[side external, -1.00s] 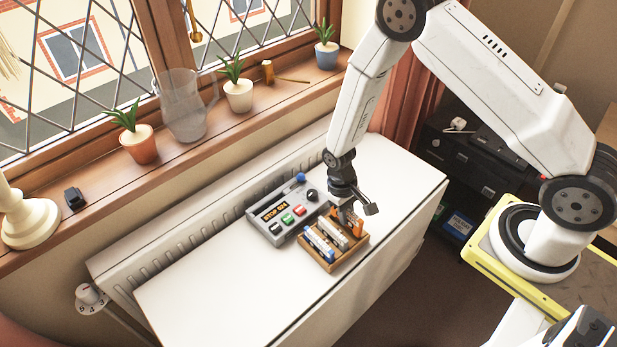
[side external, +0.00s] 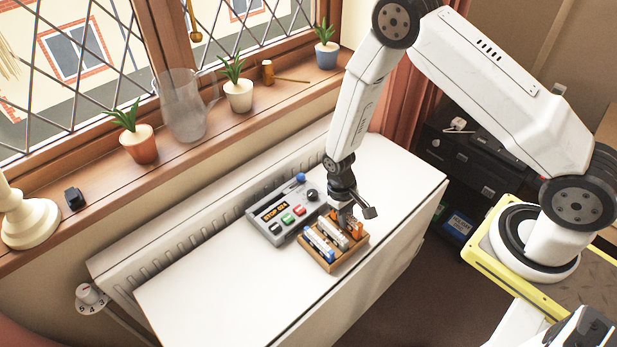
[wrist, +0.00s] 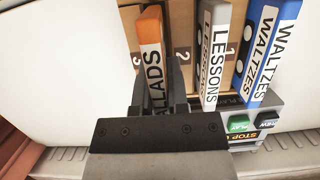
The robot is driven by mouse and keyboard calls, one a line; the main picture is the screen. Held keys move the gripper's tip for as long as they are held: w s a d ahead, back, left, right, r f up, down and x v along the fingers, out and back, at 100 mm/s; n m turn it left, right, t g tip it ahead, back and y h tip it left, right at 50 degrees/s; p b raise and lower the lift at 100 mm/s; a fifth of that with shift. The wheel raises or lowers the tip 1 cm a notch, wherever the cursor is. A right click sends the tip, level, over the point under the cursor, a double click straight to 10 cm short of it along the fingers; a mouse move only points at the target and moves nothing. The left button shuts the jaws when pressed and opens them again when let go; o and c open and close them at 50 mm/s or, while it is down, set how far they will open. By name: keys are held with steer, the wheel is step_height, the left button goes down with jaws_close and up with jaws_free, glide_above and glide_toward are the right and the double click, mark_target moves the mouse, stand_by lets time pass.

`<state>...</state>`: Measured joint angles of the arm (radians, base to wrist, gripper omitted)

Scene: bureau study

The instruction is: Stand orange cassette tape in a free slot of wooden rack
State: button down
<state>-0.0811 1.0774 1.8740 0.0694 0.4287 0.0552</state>
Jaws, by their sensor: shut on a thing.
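The orange cassette tape (wrist: 150,50), with a white label reading "ALLADS" in part, is between the fingers of my gripper (wrist: 157,88) in the wrist view. My gripper is shut on it. In the side view my gripper (side external: 347,212) points down over the right end of the wooden rack (side external: 334,263), with the orange tape (side external: 357,230) upright at that end. The tape's lower edge is hidden, so I cannot tell how deep it sits. A grey "LESSONS" tape (wrist: 212,55) and a blue "WALTZES" tape (wrist: 262,55) stand in the rack beside it.
A grey recorder (side external: 283,213) with coloured buttons stands close behind the rack. The white tabletop (side external: 215,290) is clear to the left and front. Potted plants and a glass jug (side external: 183,105) stand on the windowsill.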

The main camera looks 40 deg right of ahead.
mark_target(349, 214)
steer(key=shift+f, duration=0.65)
stand_by(0.3)
steer(key=shift+c, duration=2.2)
jaws_free()
steer(key=shift+s+r+v, duration=0.1)
steer(key=shift+s+v, duration=0.2)
steer(key=shift+v, duration=0.85)
steer(key=shift+s+r+v, duration=0.1)
steer(key=shift+s+v, duration=0.15)
steer(key=shift+v, duration=0.9)
steer(key=shift+s+v, duration=0.3)
steer(key=shift+v, duration=0.85)
steer(key=shift+r, duration=0.1)
steer(key=shift+w+r, duration=0.1)
steer(key=shift+r, duration=0.15)
steer(key=s+d+r+t, duration=0.1)
steer(key=s+r+t, duration=0.1)
steer(key=r, duration=0.7)
steer(key=s+d+r+t, duration=0.2)
steer(key=s+r+t, duration=0.1)
steer(key=r, duration=0.6)
steer(key=shift+s+d+r, duration=0.15)
steer(key=shift+s+r, duration=0.25)
steer(key=shift+s, duration=0.25)
